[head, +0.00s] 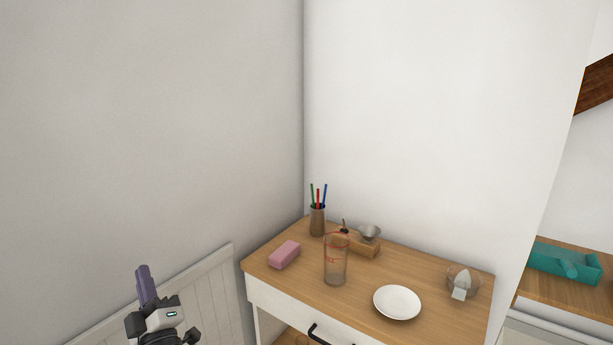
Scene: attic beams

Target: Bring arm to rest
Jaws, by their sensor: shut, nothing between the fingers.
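My gripper (143,270) is at the lower left of the head view, pointing up, with its purple fingers shut and empty. It is to the left of the wooden-topped cabinet and apart from it, in front of the white panelling. Part of my arm shows below it and runs out of the bottom of the picture.
A teal tray (540,262) is at right.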

